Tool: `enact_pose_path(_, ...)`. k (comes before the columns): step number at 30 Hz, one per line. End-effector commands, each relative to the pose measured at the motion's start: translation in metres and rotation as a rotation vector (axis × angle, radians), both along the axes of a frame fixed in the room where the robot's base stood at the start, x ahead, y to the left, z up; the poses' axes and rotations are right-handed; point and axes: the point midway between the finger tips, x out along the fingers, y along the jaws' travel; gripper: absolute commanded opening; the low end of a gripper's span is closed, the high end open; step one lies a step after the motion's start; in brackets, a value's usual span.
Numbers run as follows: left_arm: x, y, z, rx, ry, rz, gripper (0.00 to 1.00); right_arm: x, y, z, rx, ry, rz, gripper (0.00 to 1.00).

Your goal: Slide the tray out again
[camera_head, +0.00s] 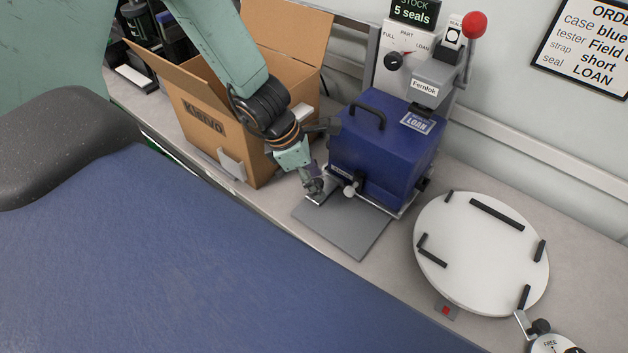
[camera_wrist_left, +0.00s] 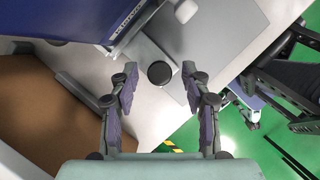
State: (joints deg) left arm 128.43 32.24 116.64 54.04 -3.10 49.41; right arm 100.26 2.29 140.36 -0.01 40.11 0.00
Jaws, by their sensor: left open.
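The blue case (camera_head: 385,150) with a dark top handle and a LOAN label stands in the grey press. A pale metal tray edge (camera_head: 402,213) shows along its base. In the left wrist view a pale strip with a round black knob (camera_wrist_left: 159,74) sticks out in front of the case. My left gripper (camera_head: 315,187) is low at the near left corner of the case. It is open, and its fingertips (camera_wrist_left: 160,78) show on either side of the black knob. I cannot tell whether they touch it. The gripper hides part of the strip in the head view. My right gripper is not in view.
A flat grey plate (camera_head: 350,228) lies in front of the case. An open cardboard box (camera_head: 205,115) stands close on the left. A white round turntable (camera_head: 475,265) with black stops is on the right. The red-knobbed lever (camera_head: 474,25) rises above the press.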

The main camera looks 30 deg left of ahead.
Motion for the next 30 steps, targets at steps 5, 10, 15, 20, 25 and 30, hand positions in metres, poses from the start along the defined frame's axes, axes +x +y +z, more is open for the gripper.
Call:
enact_pose_path(5, 0.0002, -0.0003, 0.0002, 0.000, 0.000, 0.000, 0.48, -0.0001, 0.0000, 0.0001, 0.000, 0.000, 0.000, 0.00)
enact_pose_path(10, 0.0002, -0.0002, 0.0002, 0.000, 0.000, 0.000, 0.41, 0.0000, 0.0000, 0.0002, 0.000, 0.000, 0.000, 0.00)
enact_pose_path(15, 0.0001, -0.0001, 0.0002, 0.000, 0.000, 0.000, 0.26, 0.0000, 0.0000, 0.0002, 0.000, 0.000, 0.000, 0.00)
enact_pose_path(20, 0.0001, -0.0001, 0.0002, 0.000, 0.000, 0.000, 0.13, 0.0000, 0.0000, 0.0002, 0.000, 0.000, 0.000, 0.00)
enact_pose_path(25, 0.0000, -0.0003, 0.0002, -0.001, 0.001, 0.000, 0.00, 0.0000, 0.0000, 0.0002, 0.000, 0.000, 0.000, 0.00)
enact_pose_path(30, -0.0002, -0.0004, 0.0001, -0.001, 0.001, 0.000, 0.00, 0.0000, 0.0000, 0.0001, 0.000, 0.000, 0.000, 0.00)
